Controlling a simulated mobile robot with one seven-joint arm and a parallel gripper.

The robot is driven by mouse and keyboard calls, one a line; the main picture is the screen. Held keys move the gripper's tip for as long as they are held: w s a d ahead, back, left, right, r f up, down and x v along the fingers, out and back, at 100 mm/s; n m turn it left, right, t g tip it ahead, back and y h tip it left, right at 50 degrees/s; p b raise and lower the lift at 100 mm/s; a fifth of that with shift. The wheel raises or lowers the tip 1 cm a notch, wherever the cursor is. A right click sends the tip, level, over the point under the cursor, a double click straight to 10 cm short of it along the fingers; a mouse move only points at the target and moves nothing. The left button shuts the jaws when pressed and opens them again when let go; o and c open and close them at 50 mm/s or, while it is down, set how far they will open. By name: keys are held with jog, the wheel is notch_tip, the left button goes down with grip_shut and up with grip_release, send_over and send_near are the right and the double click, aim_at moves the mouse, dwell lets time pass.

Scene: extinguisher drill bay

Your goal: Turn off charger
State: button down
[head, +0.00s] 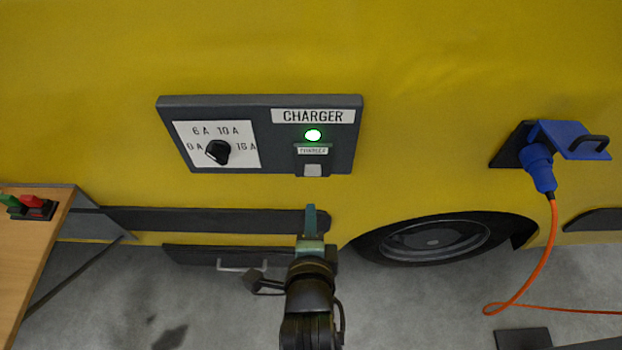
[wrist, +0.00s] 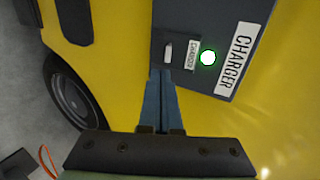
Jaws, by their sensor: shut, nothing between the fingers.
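The grey charger panel (head: 270,165) is mounted on the yellow vehicle side in the head view. Its right half has a CHARGER label (head: 313,116), a lit green lamp (head: 313,135) and a small pale switch (head: 313,170) under a smaller label. The switch (wrist: 168,50) and lamp (wrist: 208,57) also show in the wrist view. Its left half has a black knob (head: 217,152) on a white ampere scale; I cannot tell its exact setting. My gripper (head: 310,207) is shut and empty, with its blue fingertips (wrist: 160,73) just below the switch, apparently not touching it.
A blue plug (head: 540,168) with an orange cable (head: 545,250) sits in a socket at the right. A wooden table (head: 35,245) with red and green connectors (head: 32,206) stands at the left. A wheel (head: 435,238) and dark side rail (head: 200,220) lie below the panel.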

aim_at(311, 174)
jog(key=p+x, duration=0.1)
jog(key=x, duration=1)
jog(key=shift+w+f+p, duration=0.1)
jog(key=shift+w+p, duration=0.2)
jog(key=shift+w, duration=0.1)
jog(key=shift+f, duration=0.1)
jog(key=shift+w+f+t+b, duration=0.15)
jog(key=shift+f+t+b, duration=0.25)
jog(key=shift+b, duration=0.8)
jog(key=shift+r+p, duration=0.3)
jog(key=shift+p, duration=0.05)
jog(key=shift+r, duration=0.1)
jog(key=shift+r+p, duration=0.7)
jog(key=shift+r, duration=0.1)
